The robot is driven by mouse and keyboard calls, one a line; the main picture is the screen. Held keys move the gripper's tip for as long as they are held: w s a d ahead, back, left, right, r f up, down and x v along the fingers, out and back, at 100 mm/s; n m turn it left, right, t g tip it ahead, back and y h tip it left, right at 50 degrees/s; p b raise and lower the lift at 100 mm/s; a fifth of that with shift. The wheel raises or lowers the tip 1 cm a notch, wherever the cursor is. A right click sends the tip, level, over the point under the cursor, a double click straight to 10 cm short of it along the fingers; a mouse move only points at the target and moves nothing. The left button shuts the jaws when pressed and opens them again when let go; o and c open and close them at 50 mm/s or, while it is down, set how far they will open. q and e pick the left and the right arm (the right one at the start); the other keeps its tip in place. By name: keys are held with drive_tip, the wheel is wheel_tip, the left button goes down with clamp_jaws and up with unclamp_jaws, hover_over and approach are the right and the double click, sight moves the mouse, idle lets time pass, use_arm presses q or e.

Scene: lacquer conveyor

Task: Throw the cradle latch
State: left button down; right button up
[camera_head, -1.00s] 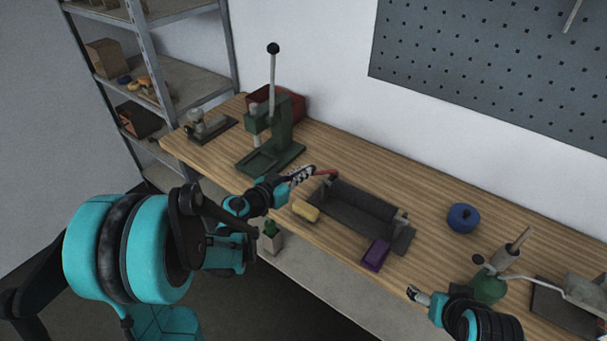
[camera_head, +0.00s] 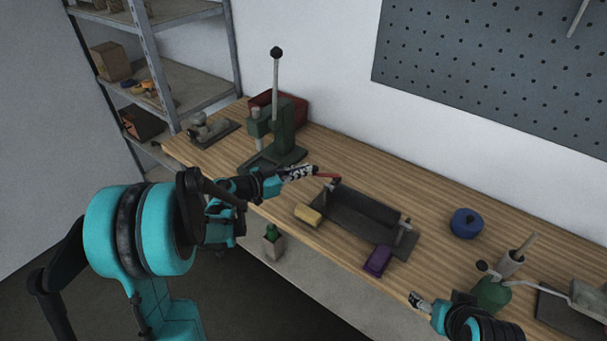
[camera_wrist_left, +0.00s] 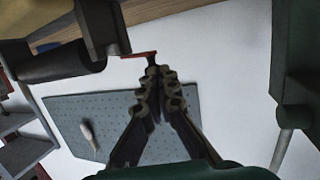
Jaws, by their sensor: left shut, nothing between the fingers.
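The cradle (camera_head: 352,222) is a dark tray on the workbench with a dark cylinder lying along it. Its red latch lever (camera_head: 328,176) sticks out at the cradle's left end. My left gripper (camera_head: 314,170) is shut and empty, its tips at the free end of the red lever. In the left wrist view the shut fingertips (camera_wrist_left: 152,70) are right at the end of the red lever (camera_wrist_left: 138,55); whether they touch it I cannot tell. My right gripper (camera_head: 414,298) is at the bench's front edge, away from the cradle; its finger opening is unclear.
A yellow block (camera_head: 308,215) and a purple block (camera_head: 377,261) lie in front of the cradle. A green press (camera_head: 284,130) stands behind my left gripper.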

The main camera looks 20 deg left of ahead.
use_arm(q)
drive_tip(key=shift+w+a, duration=0.2)
drive_tip(key=shift+w, duration=0.75)
use_arm(e)
drive_tip(key=shift+f, duration=0.1)
